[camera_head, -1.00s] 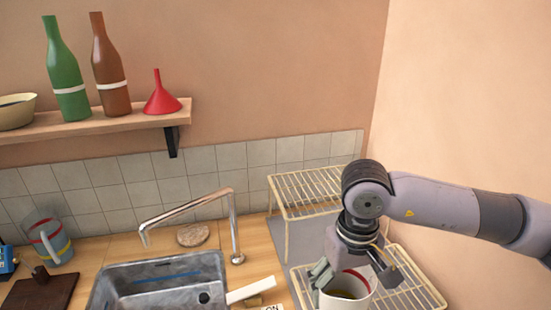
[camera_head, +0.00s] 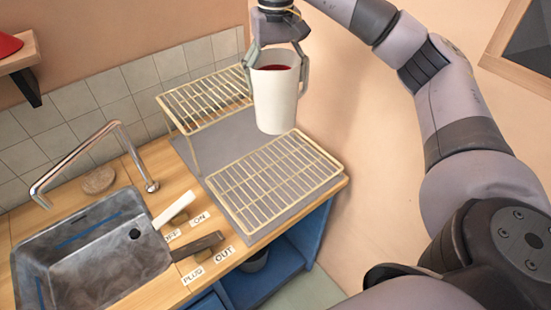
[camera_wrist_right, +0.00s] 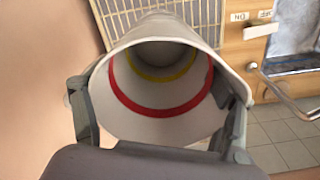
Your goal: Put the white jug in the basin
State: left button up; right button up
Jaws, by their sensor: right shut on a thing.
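The white jug (camera_head: 275,100) is upright in the air above the wire drying rack in the head view. My right gripper (camera_head: 276,62) is shut on it, with a finger on each side near its rim. The wrist view shows the jug's open mouth (camera_wrist_right: 160,110) up close, with a red and a yellow ring inside, between the fingers of my right gripper (camera_wrist_right: 160,115). The grey metal basin (camera_head: 95,255) is set in the wooden counter at lower left. No jug is seen in it. My left gripper is not in view.
A bent metal tap (camera_head: 95,140) reaches over the basin's back. A white lever (camera_head: 174,208) and a dark lever (camera_head: 198,246) stand at its right edge. The lower rack (camera_head: 275,180) is empty; a raised rack (camera_head: 205,98) stands behind it.

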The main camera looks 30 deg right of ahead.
notch_tip(320, 180, down, 8)
jog(key=shift+r, duration=0.1)
notch_tip(320, 180, down, 11)
jog(key=p, duration=0.2)
jog(key=shift+f+p, duration=0.2)
jog(key=shift+p, duration=0.2)
jog(key=shift+f, duration=0.1)
jog(key=o, duration=1.2)
jog(key=shift+f, duration=0.1)
jog(key=o, duration=0.5)
jog(key=shift+c, duration=0.2)
jog(key=shift+r, duration=0.2)
